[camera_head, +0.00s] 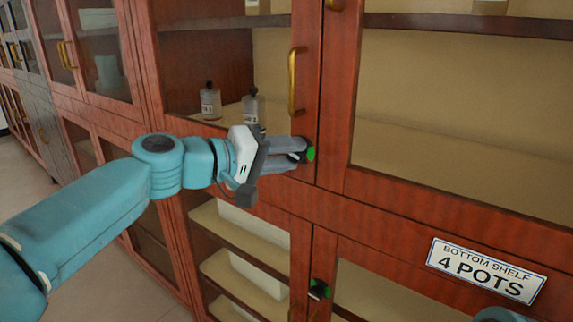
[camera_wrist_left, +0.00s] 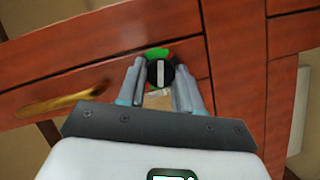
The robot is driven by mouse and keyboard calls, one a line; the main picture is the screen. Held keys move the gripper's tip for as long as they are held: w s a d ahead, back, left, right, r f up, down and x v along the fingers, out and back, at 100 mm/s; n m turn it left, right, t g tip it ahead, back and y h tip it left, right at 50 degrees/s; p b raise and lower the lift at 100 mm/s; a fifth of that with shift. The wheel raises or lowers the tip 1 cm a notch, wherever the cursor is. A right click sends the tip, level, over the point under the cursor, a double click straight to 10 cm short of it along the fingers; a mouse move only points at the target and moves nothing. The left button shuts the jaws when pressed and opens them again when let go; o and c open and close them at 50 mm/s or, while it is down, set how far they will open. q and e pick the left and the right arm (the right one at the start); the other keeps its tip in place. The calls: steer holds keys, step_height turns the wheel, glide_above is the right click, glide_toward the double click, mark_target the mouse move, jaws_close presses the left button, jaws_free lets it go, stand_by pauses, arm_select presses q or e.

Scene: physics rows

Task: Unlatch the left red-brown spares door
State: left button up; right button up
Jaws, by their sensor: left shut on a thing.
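The red-brown glass-fronted door (camera_head: 306,75) has a vertical brass handle (camera_head: 293,80) near its right edge. A latch with a green disc (camera_head: 310,153) sits low on that door frame. In the left wrist view the latch knob (camera_wrist_left: 160,73) is black with a pale upright stripe, on a disc showing mostly green with some red. My left gripper (camera_head: 303,153) is shut on this knob, its two grey fingers on either side of it. The door looks closed. The fingers hide most of the knob in the head view. My right gripper is not in view.
A second latch (camera_head: 319,289) with green shows on the lower cabinet. A sign reading "BOTTOM SHELF 4 POTS" (camera_head: 486,270) is on the frame at the right. Small bottles (camera_head: 210,101) stand behind the glass. Free floor (camera_head: 30,175) shows at the left.

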arm_select(q)
steer(key=shift+f+n+h+b, duration=0.1)
steer(key=shift+n+h+b, duration=0.4)
steer(key=shift+n+b, duration=0.55)
steer(key=shift+n, duration=0.25)
steer(key=o, duration=1)
steer(key=shift+o, duration=0.2)
steer(key=f+v, duration=0.1)
steer(key=v, duration=1.5)
steer(key=shift+s+a+r+b, duration=0.15)
steer(key=shift+s+r+b, duration=0.05)
steer(key=shift+r+b, duration=0.1)
